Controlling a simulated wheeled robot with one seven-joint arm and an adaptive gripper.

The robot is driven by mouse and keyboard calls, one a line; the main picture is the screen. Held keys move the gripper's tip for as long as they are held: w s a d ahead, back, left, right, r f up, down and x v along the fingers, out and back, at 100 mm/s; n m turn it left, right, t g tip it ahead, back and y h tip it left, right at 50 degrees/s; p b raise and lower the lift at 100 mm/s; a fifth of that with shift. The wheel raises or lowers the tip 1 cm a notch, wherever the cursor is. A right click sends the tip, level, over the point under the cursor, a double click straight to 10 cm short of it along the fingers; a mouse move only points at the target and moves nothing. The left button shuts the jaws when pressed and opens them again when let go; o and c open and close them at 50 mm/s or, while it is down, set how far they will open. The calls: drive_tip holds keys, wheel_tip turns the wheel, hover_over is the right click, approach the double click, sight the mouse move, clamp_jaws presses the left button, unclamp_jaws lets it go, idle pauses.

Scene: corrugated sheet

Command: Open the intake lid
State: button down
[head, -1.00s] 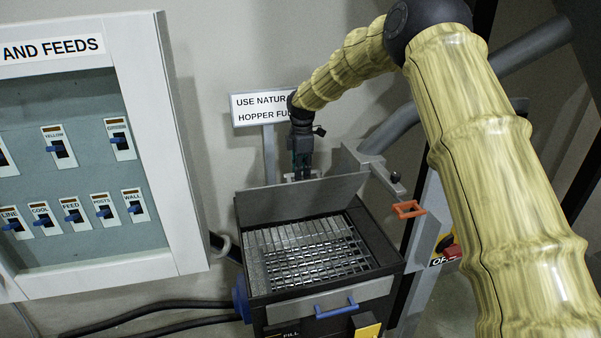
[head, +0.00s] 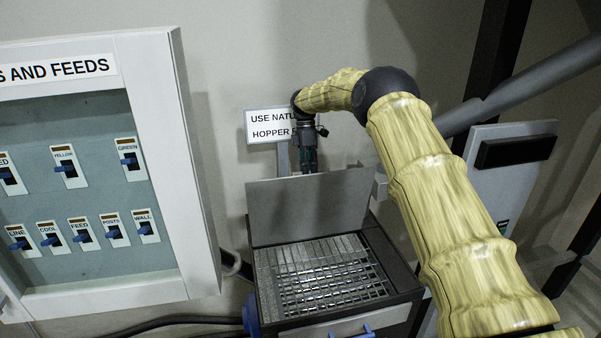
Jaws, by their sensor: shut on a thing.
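The intake lid (head: 310,209) is a flat grey panel at the back of the dark hopper box (head: 408,284). It stands raised, close to upright, and the metal grate (head: 322,277) under it is uncovered. My gripper (head: 308,170) is behind the lid's top edge, pointing down. It is shut on the lid, though its fingertips are partly hidden behind the panel.
A wall cabinet (head: 200,200) with several labelled blue switches stands at the left. A sign (head: 262,125) is behind my gripper. A grey post with a dark block (head: 515,152) and a slanted pipe (head: 530,85) are at the right. Dark hoses run along the lower left.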

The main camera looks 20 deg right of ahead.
drive_tip(key=shift+w+f, duration=0.25)
drive_tip(key=shift+f, duration=0.15)
drive_tip(key=c, duration=1.6)
unclamp_jaws()
drive_tip(key=shift+w, duration=0.1)
drive_tip(key=shift+o, duration=0.9)
drive_tip(key=shift+w+d+f, duration=0.1)
drive_tip(key=shift+w+f, duration=0.05)
drive_tip(key=shift+w, duration=0.2)
drive_tip(key=v, duration=0.7)
drive_tip(key=shift+w+d+r, duration=0.1)
drive_tip(key=shift+d+r, duration=0.05)
drive_tip(key=shift+r, duration=0.1)
